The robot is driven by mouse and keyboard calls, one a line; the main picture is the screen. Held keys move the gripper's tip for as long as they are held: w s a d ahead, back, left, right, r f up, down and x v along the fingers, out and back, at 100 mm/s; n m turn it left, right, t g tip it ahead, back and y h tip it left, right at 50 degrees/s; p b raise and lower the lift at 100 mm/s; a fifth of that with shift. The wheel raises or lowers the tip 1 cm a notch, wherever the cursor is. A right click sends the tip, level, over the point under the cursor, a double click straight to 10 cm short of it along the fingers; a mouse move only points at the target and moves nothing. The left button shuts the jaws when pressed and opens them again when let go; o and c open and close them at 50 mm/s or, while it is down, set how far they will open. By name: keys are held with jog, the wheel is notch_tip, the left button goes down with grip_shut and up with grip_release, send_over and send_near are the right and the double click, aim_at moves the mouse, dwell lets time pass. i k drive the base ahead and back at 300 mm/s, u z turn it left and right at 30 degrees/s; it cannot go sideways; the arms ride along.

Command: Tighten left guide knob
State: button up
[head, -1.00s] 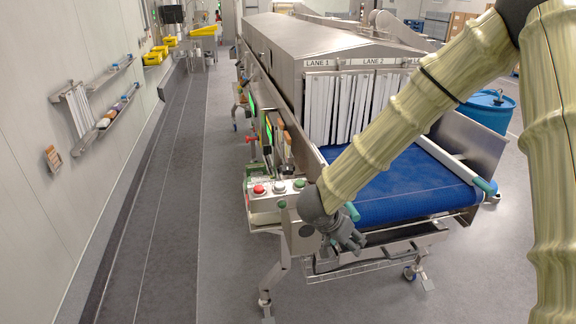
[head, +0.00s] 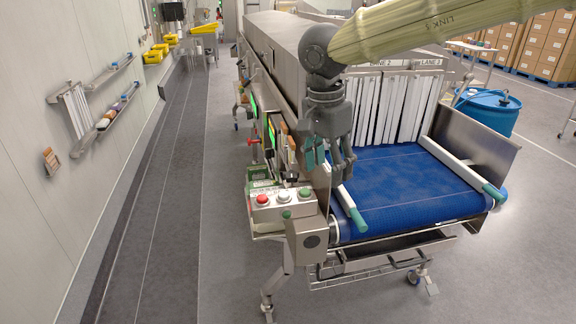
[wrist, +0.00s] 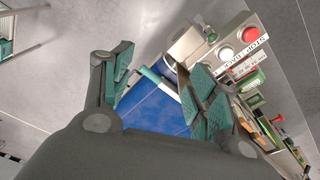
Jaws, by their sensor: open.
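My gripper (head: 330,168) hangs fingers-down above the left edge of the blue belt, open and empty. In the wrist view its two teal-padded fingers (wrist: 160,72) stand wide apart. The left guide rail (head: 345,202) is white with a teal end, and lies along the belt's left side below my gripper. It also shows between the fingers in the wrist view (wrist: 158,80). A small green knob (head: 286,214) sits on the near face by the button box, left of and below my gripper. It also shows in the wrist view (wrist: 211,36). I cannot tell whether it is the guide's knob.
The button box (head: 284,205) carries red, white and green buttons. White strip curtains (head: 390,108) hang at the tunnel mouth behind my gripper. The right guide rail (head: 465,178) and a blue drum (head: 488,110) are at right. The grey floor at left is clear.

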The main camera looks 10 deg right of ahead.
aim_at(292, 176)
jog(key=u, duration=0.05)
jog(key=i, duration=0.85)
jog(key=z, duration=0.05)
